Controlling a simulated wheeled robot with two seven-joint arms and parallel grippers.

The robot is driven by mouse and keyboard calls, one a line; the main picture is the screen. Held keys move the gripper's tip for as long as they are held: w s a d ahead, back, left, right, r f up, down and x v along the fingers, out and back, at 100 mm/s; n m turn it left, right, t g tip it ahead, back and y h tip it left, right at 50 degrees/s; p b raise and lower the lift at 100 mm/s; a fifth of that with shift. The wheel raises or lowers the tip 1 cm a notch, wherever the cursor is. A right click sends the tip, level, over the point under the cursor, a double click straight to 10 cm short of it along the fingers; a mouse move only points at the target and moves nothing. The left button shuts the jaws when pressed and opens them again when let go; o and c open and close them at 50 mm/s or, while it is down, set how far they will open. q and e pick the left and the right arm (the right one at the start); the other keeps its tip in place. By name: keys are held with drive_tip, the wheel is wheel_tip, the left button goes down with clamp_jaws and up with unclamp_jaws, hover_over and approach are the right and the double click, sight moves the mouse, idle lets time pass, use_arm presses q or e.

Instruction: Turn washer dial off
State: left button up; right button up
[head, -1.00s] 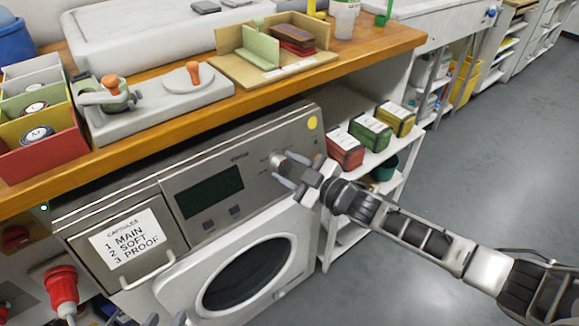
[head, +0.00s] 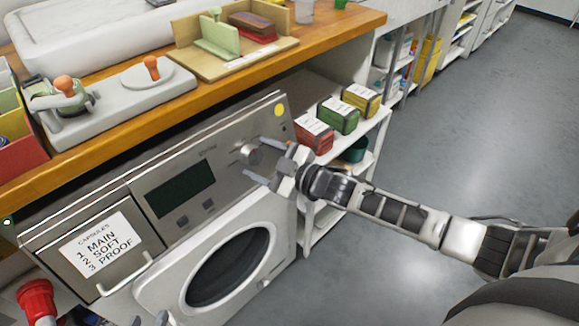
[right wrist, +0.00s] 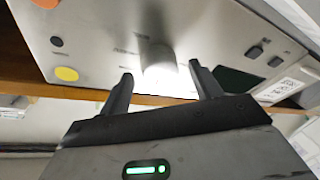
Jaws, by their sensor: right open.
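The washer (head: 120,195) stands under the wooden counter, with a slanted grey control panel. Its round metal dial (head: 248,153) is near the panel's right end; it also shows bright and washed out in the right wrist view (right wrist: 158,62). My right gripper (head: 256,157) is open in front of the dial, one finger on either side of its line. In the right wrist view the dial appears between the fingertips; I cannot tell whether they touch it. The dial's pointer setting is not readable. My left gripper (head: 149,319) shows only as two separated fingertips at the bottom edge.
The panel also has a dark display (head: 180,190), small buttons and a yellow spot (head: 279,110). The wooden counter (head: 300,65) overhangs above. Shelves with red, green and yellow boxes (head: 338,116) stand just right of the washer. Floor at right is clear.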

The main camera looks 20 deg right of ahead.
use_arm(q)
drive_tip(key=shift+r+p, duration=0.2)
drive_tip(key=shift+p, duration=0.35)
use_arm(e)
drive_tip(key=v, duration=1.5)
use_arm(q)
drive_tip(key=p, duration=0.1)
drive_tip(key=r+p, duration=0.1)
drive_tip(key=p, duration=0.1)
drive_tip(key=shift+a, duration=0.25)
use_arm(e)
drive_tip(key=s+a+f+m+g+h, duration=0.3)
drive_tip(key=s+a+f+m+h, duration=0.1)
drive_tip(key=s+a+m, duration=0.6)
drive_tip(key=shift+s+a+m+g+h, duration=0.3)
drive_tip(key=shift+s+a+g+h, duration=0.15)
drive_tip(key=shift+h, duration=0.35)
